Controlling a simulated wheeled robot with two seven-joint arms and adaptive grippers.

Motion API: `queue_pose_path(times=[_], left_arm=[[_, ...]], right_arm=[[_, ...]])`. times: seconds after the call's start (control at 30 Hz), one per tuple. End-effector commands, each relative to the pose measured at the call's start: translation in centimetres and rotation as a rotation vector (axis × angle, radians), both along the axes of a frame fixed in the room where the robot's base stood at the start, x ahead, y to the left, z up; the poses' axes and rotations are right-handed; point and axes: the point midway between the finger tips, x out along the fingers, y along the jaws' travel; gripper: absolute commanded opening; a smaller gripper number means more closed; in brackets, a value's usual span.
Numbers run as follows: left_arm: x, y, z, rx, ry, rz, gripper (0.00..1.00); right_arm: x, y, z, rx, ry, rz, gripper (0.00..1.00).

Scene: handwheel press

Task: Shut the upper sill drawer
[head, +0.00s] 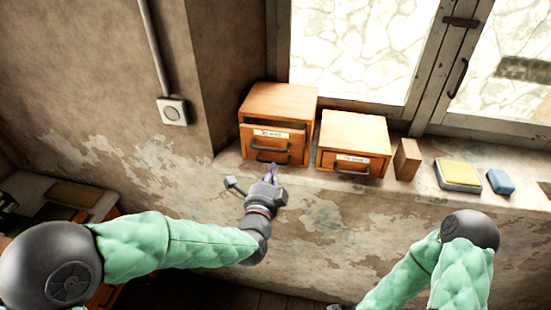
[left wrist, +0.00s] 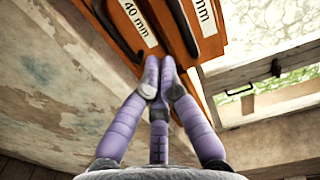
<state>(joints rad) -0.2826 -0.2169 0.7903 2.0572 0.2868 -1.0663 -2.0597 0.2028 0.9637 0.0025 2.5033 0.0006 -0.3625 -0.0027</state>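The left wooden drawer box (head: 283,98) stands on the window sill with two drawers. Its upper drawer (head: 292,137) sticks partly out, with a dark gap above its front, a white label and a dark handle. The lower drawer's handle (head: 268,158) shows just below. My left gripper (head: 273,171) is in front of and just below these drawers. In the left wrist view its purple fingers (left wrist: 160,66) come together at the tips with nothing seen between them, close to the drawer fronts; contact cannot be told. A "40 mm" label (left wrist: 141,23) shows there. My right gripper is out of view.
A second wooden drawer box (head: 354,132) stands to the right on the sill (head: 405,184). Beyond it are a wooden block (head: 407,160), a yellow-topped pad (head: 458,173) and a blue block (head: 501,181). The window is behind. A wall switch (head: 173,112) is at left.

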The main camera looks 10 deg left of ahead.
Motion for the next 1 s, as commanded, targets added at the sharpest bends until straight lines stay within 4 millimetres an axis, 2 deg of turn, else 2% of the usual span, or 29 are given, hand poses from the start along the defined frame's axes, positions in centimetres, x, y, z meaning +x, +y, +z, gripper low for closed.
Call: queue_pose_path(times=[0.1,0.33,0.5,0.87,1.0], left_arm=[[2.2,0.0,-0.2,0.000,0.002,0.002,0.00],[5.1,-0.2,0.0,0.000,0.000,0.001,0.00],[5.9,-0.2,0.0,0.000,0.001,0.000,0.00],[6.0,-0.2,0.0,0.000,0.001,0.000,0.00],[7.1,-0.2,0.0,0.000,0.001,0.001,0.00]], right_arm=[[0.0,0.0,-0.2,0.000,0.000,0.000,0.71],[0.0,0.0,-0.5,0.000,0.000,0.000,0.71],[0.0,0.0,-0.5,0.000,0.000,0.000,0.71],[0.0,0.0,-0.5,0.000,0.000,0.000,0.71],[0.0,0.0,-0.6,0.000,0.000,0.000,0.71]])
